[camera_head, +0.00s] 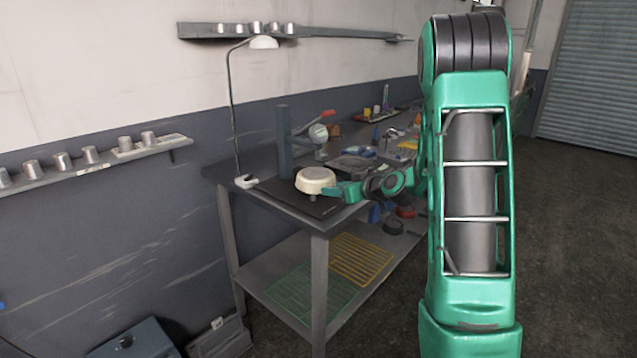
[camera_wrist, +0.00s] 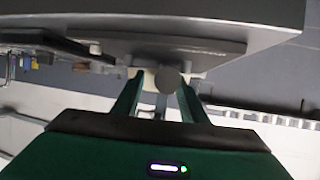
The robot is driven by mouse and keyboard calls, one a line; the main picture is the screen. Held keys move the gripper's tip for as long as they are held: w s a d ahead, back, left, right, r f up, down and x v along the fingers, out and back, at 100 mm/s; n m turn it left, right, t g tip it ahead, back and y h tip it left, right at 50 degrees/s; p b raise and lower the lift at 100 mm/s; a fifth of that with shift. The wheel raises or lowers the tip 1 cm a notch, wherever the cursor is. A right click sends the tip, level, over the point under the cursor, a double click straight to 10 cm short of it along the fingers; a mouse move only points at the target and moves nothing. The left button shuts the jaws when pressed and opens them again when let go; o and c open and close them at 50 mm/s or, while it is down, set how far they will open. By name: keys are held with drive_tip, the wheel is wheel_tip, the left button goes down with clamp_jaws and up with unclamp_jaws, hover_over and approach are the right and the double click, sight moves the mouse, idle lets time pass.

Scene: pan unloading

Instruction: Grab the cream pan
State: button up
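The cream pan (camera_head: 315,181) is at the near left end of the workbench, over a dark mat (camera_head: 290,197). It is a shallow round shape with a brownish disc on top. My gripper (camera_head: 334,192) is at its right side, very close in the head view; whether they touch I cannot tell. In the wrist view my gripper's two green fingers (camera_wrist: 160,98) stand apart. A small cream patch (camera_wrist: 149,79), seemingly part of the pan, shows between their tips beside a grey round shape (camera_wrist: 168,79).
A dark post (camera_head: 284,140) with a red-handled tool (camera_head: 322,120) stands behind the pan. A lamp (camera_head: 263,42) rises at the bench's left edge. Several small items crowd the bench (camera_head: 262,160) farther back. A lower shelf (camera_head: 262,284) holds green and yellow racks.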

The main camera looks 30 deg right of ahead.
drive_tip(key=shift+w, duration=0.15)
drive_tip(key=shift+c, duration=0.6)
clamp_jaws()
drive_tip(key=shift+r, duration=0.1)
